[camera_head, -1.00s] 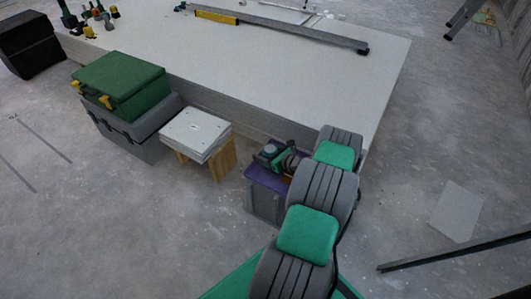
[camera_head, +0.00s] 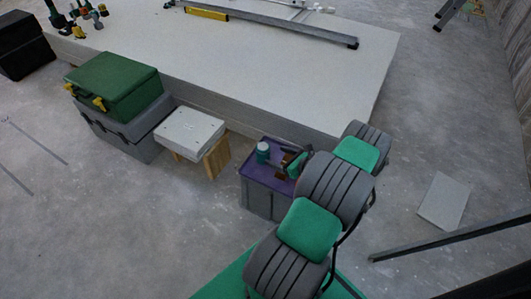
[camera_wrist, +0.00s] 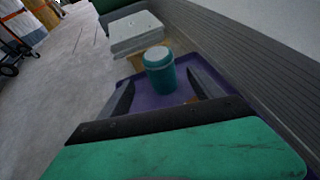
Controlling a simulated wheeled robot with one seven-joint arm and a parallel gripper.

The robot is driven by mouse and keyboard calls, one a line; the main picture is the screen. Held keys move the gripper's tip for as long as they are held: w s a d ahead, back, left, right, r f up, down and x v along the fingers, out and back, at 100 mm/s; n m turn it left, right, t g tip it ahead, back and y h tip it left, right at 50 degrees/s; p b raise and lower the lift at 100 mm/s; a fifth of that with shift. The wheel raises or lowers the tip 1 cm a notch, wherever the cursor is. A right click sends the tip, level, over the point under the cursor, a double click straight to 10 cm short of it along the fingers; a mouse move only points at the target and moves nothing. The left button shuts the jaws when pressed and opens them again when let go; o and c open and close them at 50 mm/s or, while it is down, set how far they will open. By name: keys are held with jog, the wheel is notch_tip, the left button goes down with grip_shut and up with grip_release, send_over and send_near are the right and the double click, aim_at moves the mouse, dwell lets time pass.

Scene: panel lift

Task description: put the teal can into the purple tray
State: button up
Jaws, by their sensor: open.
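The teal can (camera_head: 263,152) with a paler lid stands upright on the purple tray (camera_head: 262,173), near its left back part in the head view. In the wrist view the can (camera_wrist: 160,78) stands on the purple surface (camera_wrist: 148,104), beyond my fingertips. My gripper (camera_head: 289,160) is just right of the can in the head view, low over the tray. In the wrist view my gripper (camera_wrist: 161,84) is open, its dark fingers apart with nothing held between them. My arm hides the tray's right part in the head view.
The tray tops a grey box (camera_head: 264,200) beside the long pale platform (camera_head: 300,80). A white-topped wooden stool (camera_head: 190,132) and a green case (camera_head: 115,85) on a grey case stand to the left. A dark bar (camera_head: 450,238) crosses the right. Floor in front is clear.

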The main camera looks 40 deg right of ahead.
jog(key=w+a+r+n+g+y, duration=0.1)
jog(key=w+a+r+n+g, duration=0.3)
jog(key=a+r+n, duration=0.45)
jog(key=w+a+r+n+g+y, duration=0.2)
jog(key=w+a+r+n+g, duration=0.3)
jog(key=a+n, duration=0.55)
jog(key=s+a+r+n+g+h, duration=0.1)
jog(key=s+a+r+n+h, duration=0.1)
jog(key=s+a+r+n, duration=0.7)
jog(key=s+a+r+n+g+h, duration=0.1)
jog(key=s+a+r+n, duration=0.3)
jog(key=s, duration=0.7)
jog(key=a+n+h, duration=0.1)
jog(key=a+n, duration=0.1)
jog(key=a, duration=0.1)
jog(key=shift+a+n+g, duration=0.3)
jog(key=shift+n, duration=0.1)
